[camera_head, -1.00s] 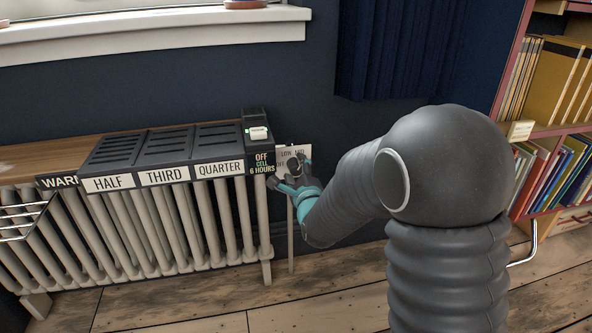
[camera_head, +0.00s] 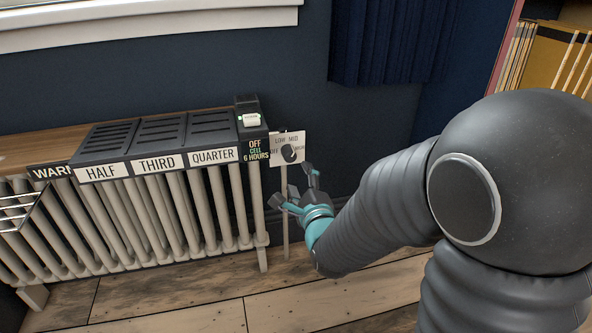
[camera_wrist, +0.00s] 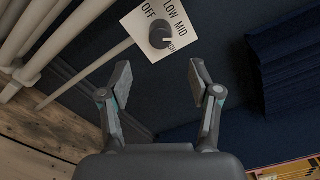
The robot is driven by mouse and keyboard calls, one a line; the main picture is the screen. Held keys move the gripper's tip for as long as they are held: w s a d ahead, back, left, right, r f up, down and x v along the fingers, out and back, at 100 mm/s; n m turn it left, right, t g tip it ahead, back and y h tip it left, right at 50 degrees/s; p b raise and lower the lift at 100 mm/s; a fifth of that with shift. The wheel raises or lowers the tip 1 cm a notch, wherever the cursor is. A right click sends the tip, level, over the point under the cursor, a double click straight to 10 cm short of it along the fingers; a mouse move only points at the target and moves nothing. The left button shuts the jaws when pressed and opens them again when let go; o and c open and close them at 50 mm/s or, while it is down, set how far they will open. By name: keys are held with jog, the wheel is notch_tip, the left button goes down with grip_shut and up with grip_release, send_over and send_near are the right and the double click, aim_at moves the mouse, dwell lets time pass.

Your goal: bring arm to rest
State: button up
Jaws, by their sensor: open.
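My gripper (camera_head: 294,184) is open and empty, with its fingers spread. It is in front of and a little below the dial plate (camera_head: 276,143), apart from it. The white plate carries a dark knob (camera_head: 289,153) and the words OFF, LOW and MID. In the wrist view the fingers of my gripper (camera_wrist: 160,82) stand apart with nothing between them. The knob (camera_wrist: 161,35) and plate (camera_wrist: 146,50) show beyond the fingertips there, near the top. The last label is partly hidden by the knob.
A pale radiator (camera_head: 150,215) with dark vents labelled HALF, THIRD and QUARTER stands at left along the blue wall. A thin post (camera_head: 285,215) runs down below the plate. A blue curtain (camera_head: 390,40) hangs behind. A bookshelf (camera_head: 550,50) is at the upper right. Wooden floor (camera_head: 200,290) is open in front.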

jog(key=shift+s+d, duration=0.2)
jog(key=shift+s, duration=0.4)
